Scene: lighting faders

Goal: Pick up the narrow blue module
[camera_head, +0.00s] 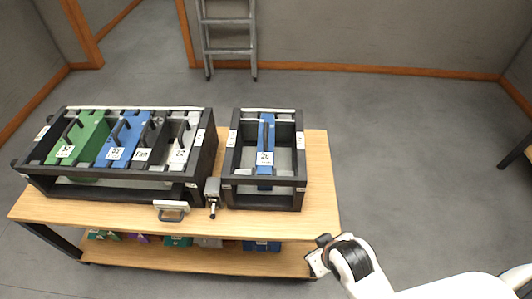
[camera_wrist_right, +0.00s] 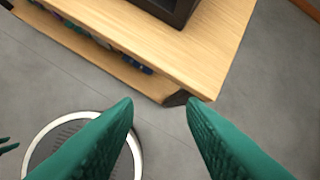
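A narrow blue module (camera_head: 264,178) with a dark handle on top and a white label sits upright in the small dark rack (camera_head: 271,200) on the right of the table. More blue modules (camera_head: 112,143) sit in the long rack at left; one looks wider. My right gripper (camera_wrist_right: 160,105) is open and empty, its two green fingers apart, over the floor just off the table's corner. In the head view its arm is at the lower right, clear of the small rack. A small green piece at the left edge of the wrist view may be my left gripper (camera_wrist_right: 8,146).
The long dark rack (camera_head: 110,191) also holds a green module (camera_head: 83,138) and a grey one (camera_head: 181,143). A small grey device (camera_head: 212,188) stands between the racks. The wooden table (camera_head: 322,170) has a lower shelf (camera_head: 200,262) with several coloured modules. A ladder (camera_head: 229,40) leans behind.

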